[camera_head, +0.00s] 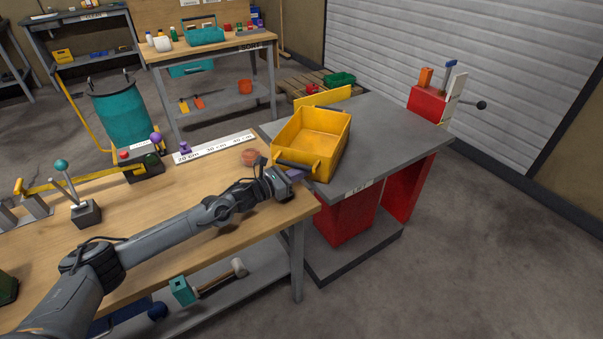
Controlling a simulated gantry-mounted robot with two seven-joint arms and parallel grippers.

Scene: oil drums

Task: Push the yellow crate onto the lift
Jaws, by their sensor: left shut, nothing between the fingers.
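The yellow crate (317,137) is open-topped and looks empty. It rests mostly on the grey top of the lift (385,150), at the lift's left side, next to the wooden workbench (195,211). The lift has red legs and a label on its front edge. My left gripper (290,172) is at the crate's near lower left corner, by the bench's right end. Its fingers are shut with nothing between them. I cannot tell whether they touch the crate. My right gripper is not in view.
A red control box (428,103) with a lever stands on the lift's far right corner. A white ruler strip (215,147) and a reddish round item (250,157) lie on the bench. A joystick (78,195) stands at left. The lift top right of the crate is clear.

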